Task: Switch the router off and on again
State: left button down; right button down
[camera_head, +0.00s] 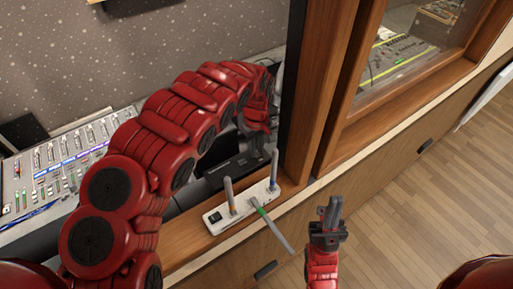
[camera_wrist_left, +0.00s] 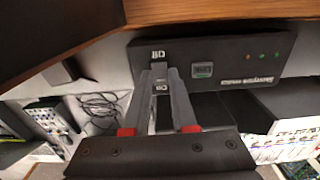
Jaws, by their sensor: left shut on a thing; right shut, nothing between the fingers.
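The router is a black box (camera_head: 232,172) behind the white strip in the head view, partly covered by my left arm. The left wrist view shows its dark face (camera_wrist_left: 225,68) upside down, with a small display, indicator lights and the labels Off and On. My left gripper (camera_wrist_left: 160,74) is at that face, its fingers on both sides of the On label and their tips just below the Off label. It is shut on what looks like the router's switch, mostly hidden between the fingertips. My right gripper (camera_head: 333,207) is shut and empty, in front of the desk edge.
A mixing console (camera_head: 60,165) stands at left. A wooden window frame (camera_head: 325,80) rises at right. Wooden floor lies open at lower right.

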pick_arm(q)
jog(key=shift+f, duration=0.1)
jog(key=g+h+b, duration=0.1)
jog(key=b, duration=0.3)
jog(key=w+g+b, duration=0.1)
jog(key=b, duration=0.3)
jog(key=shift+d+h, duration=0.2)
jog(key=shift+h, duration=0.2)
jog(key=shift+s+a+b, duration=0.1)
jog(key=shift+s+b, duration=0.05)
jog(key=shift+b, duration=0.5)
jog(key=shift+s+a+b, duration=0.1)
jog(key=shift+a+b, duration=0.05)
jog(key=shift+b, duration=0.15)
jog(key=c, duration=1)
grip_release()
jog(key=shift+o, duration=1.4)
